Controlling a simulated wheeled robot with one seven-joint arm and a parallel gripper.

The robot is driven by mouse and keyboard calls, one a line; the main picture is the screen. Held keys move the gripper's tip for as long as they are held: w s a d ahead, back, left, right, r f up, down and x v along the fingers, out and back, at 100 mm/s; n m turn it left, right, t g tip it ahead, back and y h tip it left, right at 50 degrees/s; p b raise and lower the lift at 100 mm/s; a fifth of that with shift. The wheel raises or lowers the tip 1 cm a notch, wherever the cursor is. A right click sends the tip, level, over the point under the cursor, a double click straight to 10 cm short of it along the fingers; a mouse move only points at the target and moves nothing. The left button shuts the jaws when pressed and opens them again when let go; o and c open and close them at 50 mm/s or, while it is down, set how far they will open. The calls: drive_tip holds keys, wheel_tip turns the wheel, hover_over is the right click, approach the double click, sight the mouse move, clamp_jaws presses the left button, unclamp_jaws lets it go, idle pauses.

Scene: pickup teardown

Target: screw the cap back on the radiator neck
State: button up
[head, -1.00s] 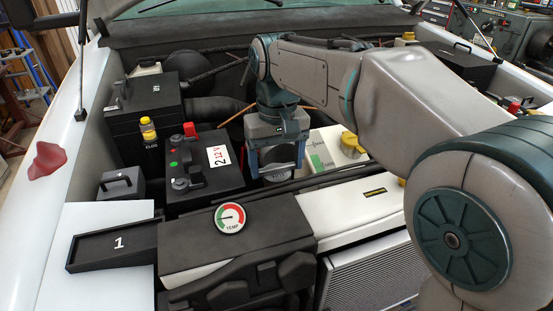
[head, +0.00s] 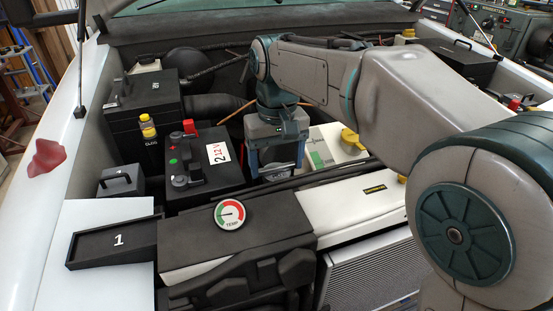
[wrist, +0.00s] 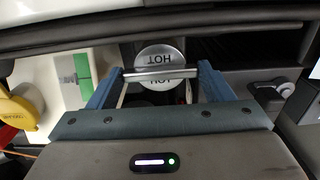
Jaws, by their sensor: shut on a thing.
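My gripper (head: 279,168) points down into the engine bay, between the battery marked 2 12V and the white reservoir. In the wrist view its two blue fingers (wrist: 160,74) are shut on the raised metal bar of a round silver cap (wrist: 160,55). The cap's top reads HOT, upside down in that view.
A black battery (head: 202,165) with a red terminal stands just left of my gripper. The white reservoir (head: 325,150) with a yellow cap (head: 352,139) is close on the right. A TEMP gauge (head: 229,214) sits on the front cover. A tray marked 1 (head: 110,243) looks empty.

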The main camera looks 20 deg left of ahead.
drive_tip(key=shift+f, duration=0.4)
idle(0.7)
drive_tip(key=o, duration=1)
drive_tip(key=shift+o, duration=0.2)
